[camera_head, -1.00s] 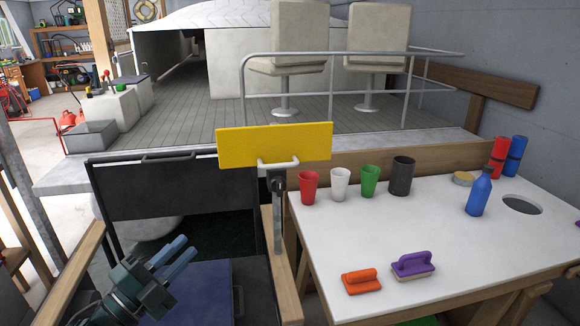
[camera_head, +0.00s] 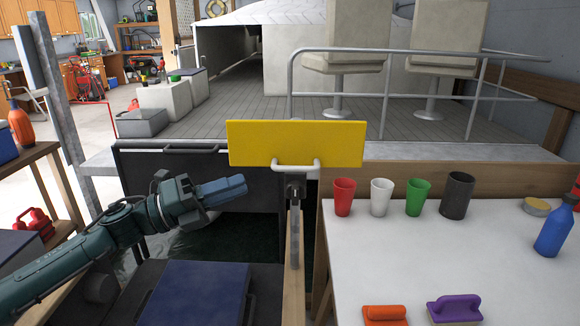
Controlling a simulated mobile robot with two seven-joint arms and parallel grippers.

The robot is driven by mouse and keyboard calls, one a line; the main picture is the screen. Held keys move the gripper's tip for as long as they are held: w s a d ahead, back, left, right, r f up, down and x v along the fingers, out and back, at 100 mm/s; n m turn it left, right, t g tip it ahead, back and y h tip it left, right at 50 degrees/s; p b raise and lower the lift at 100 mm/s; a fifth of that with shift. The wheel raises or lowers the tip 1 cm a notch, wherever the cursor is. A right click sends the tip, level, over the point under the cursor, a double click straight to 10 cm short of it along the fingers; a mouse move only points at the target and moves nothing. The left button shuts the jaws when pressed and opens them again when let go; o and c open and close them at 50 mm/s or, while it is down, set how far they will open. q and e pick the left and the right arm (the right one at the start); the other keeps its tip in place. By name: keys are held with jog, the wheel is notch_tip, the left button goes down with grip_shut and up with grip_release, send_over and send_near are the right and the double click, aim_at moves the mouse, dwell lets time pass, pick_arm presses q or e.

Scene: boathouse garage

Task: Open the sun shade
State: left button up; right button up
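The sun shade appears to be the yellow rectangular panel (camera_head: 296,144) in the middle of the head view. It stands upright with a pale bar handle (camera_head: 296,166) along its lower front. A dark joint and a grey metal bracket below it sit on a wooden post. My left gripper (camera_head: 243,188) is left of and below the panel, pointing right, apart from the panel and handle. Its blue fingers partly overlap in this view but look slightly apart, with nothing held. My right gripper is out of view.
A white table (camera_head: 385,265) at right holds red (camera_head: 344,197), white, green and dark cups, a blue bottle (camera_head: 554,230) and two brushes. A dark panel (camera_head: 195,190) stands behind my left gripper. A blue-topped box (camera_head: 197,292) is below. A metal railing (camera_head: 400,54) runs behind.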

aim_at(287, 169)
pick_arm(q)
jog(key=p+x, duration=0.1)
jog(key=x, duration=0.9)
jog(key=shift+w+d+p, duration=0.2)
jog(key=shift+d+p, duration=0.1)
jog(key=shift+c, duration=0.6)
grip_shut()
